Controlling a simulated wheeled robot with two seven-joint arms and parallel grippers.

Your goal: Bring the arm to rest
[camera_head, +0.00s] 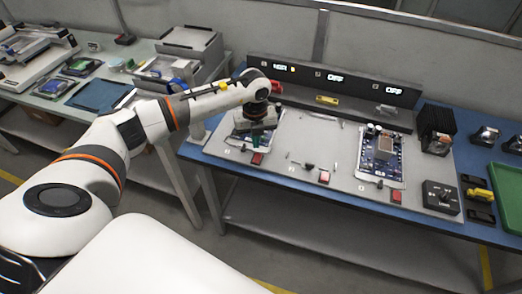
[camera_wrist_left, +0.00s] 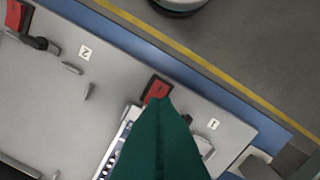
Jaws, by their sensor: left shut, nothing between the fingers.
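My left arm reaches in from the left in the head view. My left gripper (camera_head: 256,124) hangs over the left station of the grey work panel (camera_head: 315,135), above a circuit board (camera_head: 247,138) that it partly hides. In the left wrist view a dark green shape (camera_wrist_left: 160,140), apparently the closed fingers, covers the lower middle. The gripper is shut and empty. Whether it touches the board I cannot tell. A red button (camera_wrist_left: 157,88) lies just beyond it, close to the label 1. My right gripper is not in view.
A second circuit board (camera_head: 381,150) sits at the right station. A black display bar (camera_head: 335,82) runs along the back. A black knob box (camera_head: 441,197) and a green tray (camera_head: 506,180) are on the right. A side table (camera_head: 97,95) with devices stands at left.

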